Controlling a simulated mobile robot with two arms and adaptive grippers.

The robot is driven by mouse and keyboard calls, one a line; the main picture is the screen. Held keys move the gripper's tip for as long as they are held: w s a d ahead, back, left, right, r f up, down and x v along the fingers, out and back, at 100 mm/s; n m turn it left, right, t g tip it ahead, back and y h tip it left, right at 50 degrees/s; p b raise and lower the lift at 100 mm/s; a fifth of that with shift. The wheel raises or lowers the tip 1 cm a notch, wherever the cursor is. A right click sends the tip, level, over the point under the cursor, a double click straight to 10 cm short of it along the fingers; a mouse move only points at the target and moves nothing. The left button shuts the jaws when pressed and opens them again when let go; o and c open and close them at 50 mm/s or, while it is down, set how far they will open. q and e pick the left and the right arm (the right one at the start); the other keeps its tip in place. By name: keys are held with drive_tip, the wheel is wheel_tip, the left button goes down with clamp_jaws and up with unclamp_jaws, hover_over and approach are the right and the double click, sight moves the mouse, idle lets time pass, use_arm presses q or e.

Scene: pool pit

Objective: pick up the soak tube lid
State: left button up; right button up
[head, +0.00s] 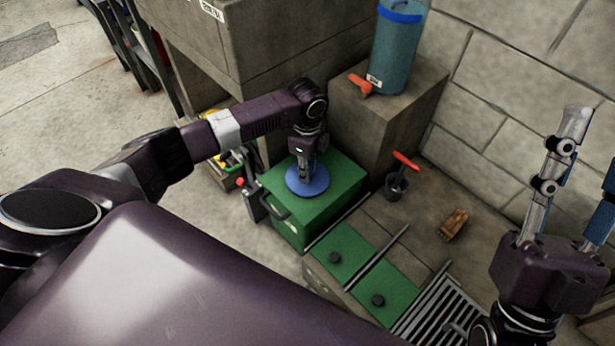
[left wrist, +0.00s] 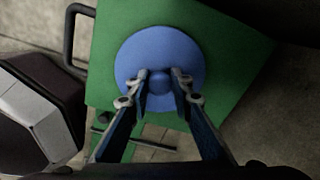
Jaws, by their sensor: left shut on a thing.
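The soak tube lid is a round blue disc (head: 307,182) with a knob in its middle. It is on the top of a green box (head: 325,207). My left gripper (head: 304,178) points down over the lid. In the left wrist view its two fingertips (left wrist: 160,81) stand on either side of the lid's blue knob (left wrist: 160,82), shut on it. I cannot tell whether the lid is lifted off the box. My right gripper (head: 567,190) is at the right edge of the head view, fingers up and apart, empty.
A blue container with a red tap (head: 362,86) stands on a block behind the box. A dark cup with a red-handled tool (head: 396,187) and a wooden brush (head: 454,223) are to the right. Green panels with dark knobs (head: 350,262) and a metal grate (head: 445,318) lie in front.

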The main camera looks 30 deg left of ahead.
use_arm(q)
clamp_jaws()
